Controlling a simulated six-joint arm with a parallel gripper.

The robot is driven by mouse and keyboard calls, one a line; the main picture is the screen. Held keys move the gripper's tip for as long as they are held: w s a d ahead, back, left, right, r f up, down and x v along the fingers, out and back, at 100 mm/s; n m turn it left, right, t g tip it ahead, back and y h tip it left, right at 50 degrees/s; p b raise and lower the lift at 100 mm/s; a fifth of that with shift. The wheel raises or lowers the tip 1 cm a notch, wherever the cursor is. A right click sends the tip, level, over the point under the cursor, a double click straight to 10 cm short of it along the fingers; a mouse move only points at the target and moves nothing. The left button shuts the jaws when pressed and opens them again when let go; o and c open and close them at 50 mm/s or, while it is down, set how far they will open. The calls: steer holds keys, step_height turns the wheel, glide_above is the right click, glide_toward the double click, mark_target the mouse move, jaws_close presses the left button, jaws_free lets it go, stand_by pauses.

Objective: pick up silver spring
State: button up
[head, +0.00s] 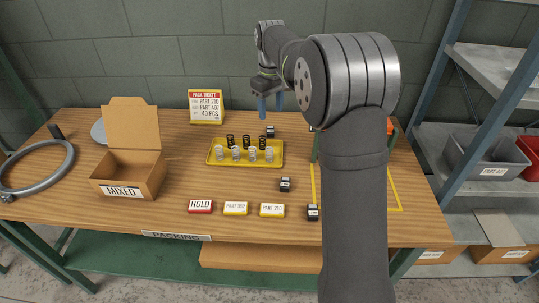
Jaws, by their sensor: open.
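Several silver springs stand upright in the front row of a yellow tray (215,163) in the middle of the table. They include a silver spring at the left (220,152), one beside it (236,153) and one at the right (269,154). Several black springs (230,141) stand in the row behind them. My gripper (270,105) is open, with blue fingers pointing down. In the picture it shows above and behind the tray's right part, apart from the springs. Nothing shows between its fingers.
An open cardboard box (128,174) marked MIXED stands left of the tray. A PACK TICKET sign (206,106) stands behind it. Small dark blocks (285,184) and HOLD (200,206) and part labels lie in front. My arm hides part of the right side.

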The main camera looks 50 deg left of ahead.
glide_toward(269, 149)
steer(key=f, duration=0.5)
steer(key=shift+w+d, duration=0.15)
steer(key=shift+w, duration=0.05)
steer(key=shift+s+f, duration=0.2)
steer(key=shift+f, duration=2.6)
steer(key=c, duration=1.1)
